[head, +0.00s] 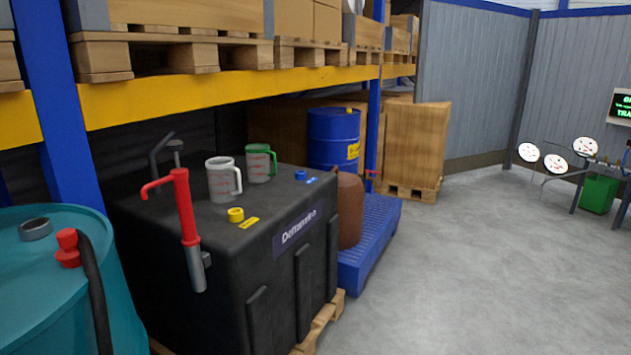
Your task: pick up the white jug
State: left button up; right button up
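The white jug (219,181) stands upright on top of a black tank (190,232) in the head view. It is a greyish-white measuring jug with red marks and a white handle on its right side. A similar jug with a green rim and handle (258,164) stands just behind it to the right. Neither of my grippers shows in the head view.
A red hand pump (183,205) rises from the tank left of the white jug. A yellow cap (236,215) lies in front of it and a blue cap (300,175) to the right. A teal drum (55,290) stands at left.

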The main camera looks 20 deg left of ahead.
aim_at(220, 171)
jog(key=z, duration=0.4)
jog(key=i, duration=2.9)
jog(key=u, duration=3.05)
